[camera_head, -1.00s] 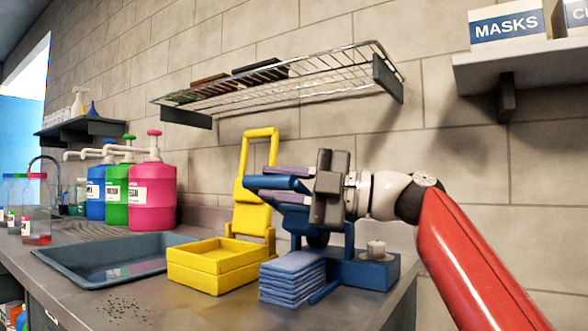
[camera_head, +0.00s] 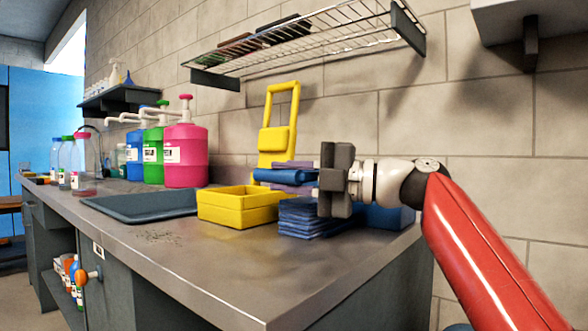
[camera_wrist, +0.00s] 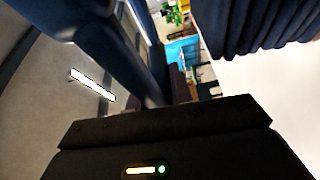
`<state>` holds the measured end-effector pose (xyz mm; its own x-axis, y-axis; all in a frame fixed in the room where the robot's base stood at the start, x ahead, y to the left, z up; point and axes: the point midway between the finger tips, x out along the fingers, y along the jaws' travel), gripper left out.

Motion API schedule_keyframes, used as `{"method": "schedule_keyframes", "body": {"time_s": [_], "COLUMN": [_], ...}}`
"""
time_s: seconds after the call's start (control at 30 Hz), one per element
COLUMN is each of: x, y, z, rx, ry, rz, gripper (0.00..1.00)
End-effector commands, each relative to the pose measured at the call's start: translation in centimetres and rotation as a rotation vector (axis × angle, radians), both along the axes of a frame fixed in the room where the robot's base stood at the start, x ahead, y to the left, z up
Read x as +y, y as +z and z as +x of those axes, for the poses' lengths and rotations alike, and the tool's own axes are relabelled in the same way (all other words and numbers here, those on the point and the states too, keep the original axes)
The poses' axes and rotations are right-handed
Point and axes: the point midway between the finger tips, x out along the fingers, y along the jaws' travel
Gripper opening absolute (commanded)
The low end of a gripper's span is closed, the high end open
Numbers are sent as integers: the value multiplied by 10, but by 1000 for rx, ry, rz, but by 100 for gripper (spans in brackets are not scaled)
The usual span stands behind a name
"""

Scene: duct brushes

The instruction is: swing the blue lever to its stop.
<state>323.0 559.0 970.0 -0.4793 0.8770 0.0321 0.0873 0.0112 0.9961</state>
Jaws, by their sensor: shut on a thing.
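The blue lever (camera_head: 276,176) lies roughly level in the head view, its end between the two pale purple fingers of my gripper (camera_head: 288,177). My gripper is shut on it, one finger above and one below. The lever belongs to a blue device whose base (camera_head: 388,218) shows behind and right of my gripper; my dark gripper body hides most of the device and the lever's pivot. In the wrist view a dark blue bar (camera_wrist: 95,35), which may be the lever, crosses the upper left. The stop cannot be made out.
A stack of blue cloths (camera_head: 305,222) stands just below my gripper. A yellow tray (camera_head: 240,212) and a yellow upright frame (camera_head: 275,140) are to the left. A sink (camera_head: 135,207) and soap bottles (camera_head: 186,160) stand farther left. A wire shelf (camera_head: 310,40) hangs above. The front counter (camera_head: 240,275) is clear.

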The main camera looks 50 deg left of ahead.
Motion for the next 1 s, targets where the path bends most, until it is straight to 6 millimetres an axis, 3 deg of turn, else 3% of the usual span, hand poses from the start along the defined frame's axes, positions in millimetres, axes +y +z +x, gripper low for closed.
{"method": "schedule_keyframes", "body": {"time_s": [0.53, 0.57, 0.7, 1.0], "x": [0, 0, 0, -2], "y": [-6, -7, -6, -5], "z": [-1, -2, -1, 0], "rx": [-32, -31, -30, -29], "ry": [5, 5, 5, 2], "rz": [1, 0, 1, 4], "gripper": [0, 23, 41, 43]}}
